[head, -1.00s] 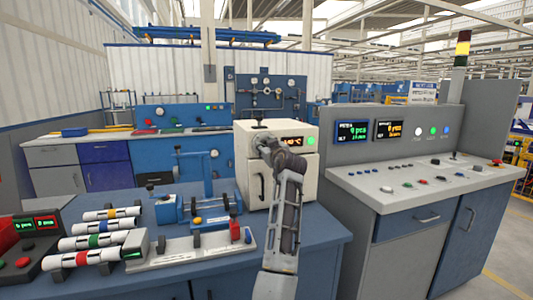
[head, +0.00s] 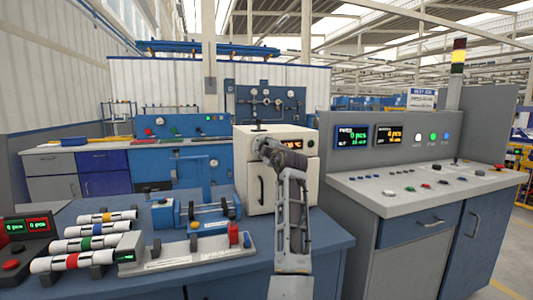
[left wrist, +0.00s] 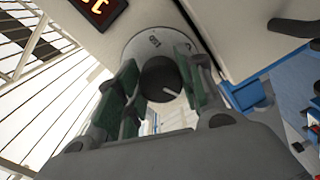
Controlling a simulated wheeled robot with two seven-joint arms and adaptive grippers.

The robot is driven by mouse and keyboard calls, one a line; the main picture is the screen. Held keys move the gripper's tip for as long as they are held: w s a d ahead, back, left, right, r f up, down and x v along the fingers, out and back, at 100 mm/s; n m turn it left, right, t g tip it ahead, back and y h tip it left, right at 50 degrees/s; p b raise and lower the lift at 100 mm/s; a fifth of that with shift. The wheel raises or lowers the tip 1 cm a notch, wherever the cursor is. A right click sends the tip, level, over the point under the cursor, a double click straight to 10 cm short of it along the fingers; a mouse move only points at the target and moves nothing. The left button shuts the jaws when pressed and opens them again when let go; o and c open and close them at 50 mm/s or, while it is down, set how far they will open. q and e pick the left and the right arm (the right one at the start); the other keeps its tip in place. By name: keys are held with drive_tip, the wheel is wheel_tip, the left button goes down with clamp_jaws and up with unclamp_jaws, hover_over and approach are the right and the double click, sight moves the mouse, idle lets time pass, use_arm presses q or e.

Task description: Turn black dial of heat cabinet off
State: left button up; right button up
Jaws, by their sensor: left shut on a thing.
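The heat cabinet (head: 285,180) is a cream box with an orange-lit display (head: 291,145) on its front. It stands at the right back of the blue bench. My left gripper (head: 266,147) is in front of its upper panel, and the arm hides the dial in the head view. In the left wrist view, the black dial (left wrist: 160,79) with a white pointer line sits on a pale round plate with markings. The green-padded fingers of my left gripper (left wrist: 163,88) are on either side of the dial and shut on it. My right gripper is not in view.
Several banded pipes (head: 95,243) lie at the left of the bench. A blue fixture (head: 190,212) and a grey fixture (head: 190,248) stand beside the arm. A grey control console (head: 400,185) stands close on the right.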

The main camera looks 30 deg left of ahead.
use_arm(q)
drive_tip(key=shift+f+n, duration=0.2)
drive_tip(key=shift+n, duration=0.5)
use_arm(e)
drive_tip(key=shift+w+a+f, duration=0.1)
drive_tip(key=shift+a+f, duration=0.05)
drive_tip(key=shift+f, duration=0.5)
use_arm(q)
drive_tip(key=o, duration=1)
drive_tip(key=shift+r, duration=0.15)
drive_tip(key=shift+r, duration=0.15)
